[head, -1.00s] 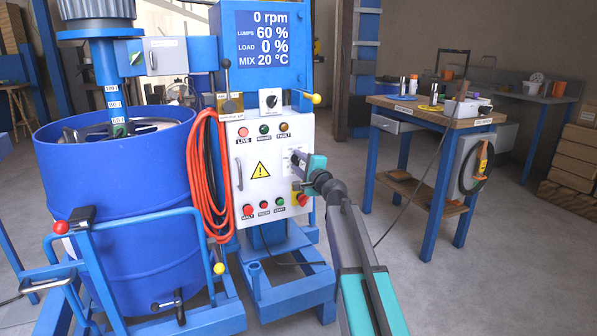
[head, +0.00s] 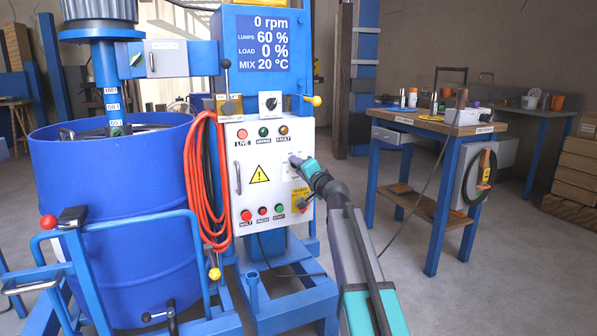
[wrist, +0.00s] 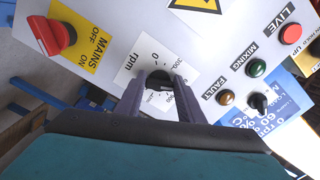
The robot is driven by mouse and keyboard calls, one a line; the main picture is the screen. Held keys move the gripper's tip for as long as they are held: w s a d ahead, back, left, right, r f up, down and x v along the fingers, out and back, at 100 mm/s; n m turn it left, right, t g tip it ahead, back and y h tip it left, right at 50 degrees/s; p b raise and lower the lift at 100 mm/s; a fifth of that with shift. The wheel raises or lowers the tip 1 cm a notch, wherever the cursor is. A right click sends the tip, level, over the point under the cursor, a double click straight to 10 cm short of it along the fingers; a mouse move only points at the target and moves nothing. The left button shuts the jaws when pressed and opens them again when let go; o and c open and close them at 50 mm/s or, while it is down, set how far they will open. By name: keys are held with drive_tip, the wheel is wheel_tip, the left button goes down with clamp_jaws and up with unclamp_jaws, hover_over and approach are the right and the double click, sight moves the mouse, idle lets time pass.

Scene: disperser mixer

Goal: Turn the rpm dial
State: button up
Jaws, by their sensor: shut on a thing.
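The rpm dial (wrist: 158,82) is a small black knob on a white scale plate marked rpm, 0 and 300, on the white control panel (head: 268,152). My gripper (wrist: 160,88) has its two grey fingers on either side of the knob and is shut on it. In the head view my gripper (head: 298,163) reaches the panel's right side and hides most of the dial. The blue display (head: 263,42) reads 0 rpm, lumps 60 %, load 0 %, mix 20 °C.
The red mains switch (wrist: 48,36) on its yellow plate sits beside the dial. Lamps (head: 264,132) line the panel's top and push buttons (head: 263,211) its bottom. An orange hose (head: 200,185) hangs left of the panel. A workbench (head: 440,128) stands at right.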

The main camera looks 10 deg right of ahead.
idle(0.3)
drive_tip(key=o, duration=1.1)
drive_tip(key=shift+c, duration=0.2)
drive_tip(key=shift+s, duration=0.15)
drive_tip(key=s+d+p, duration=0.2)
drive_tip(key=s+p, duration=0.2)
drive_tip(key=s, duration=0.9)
drive_tip(key=shift+s+d, duration=0.15)
drive_tip(key=shift+d, duration=0.2)
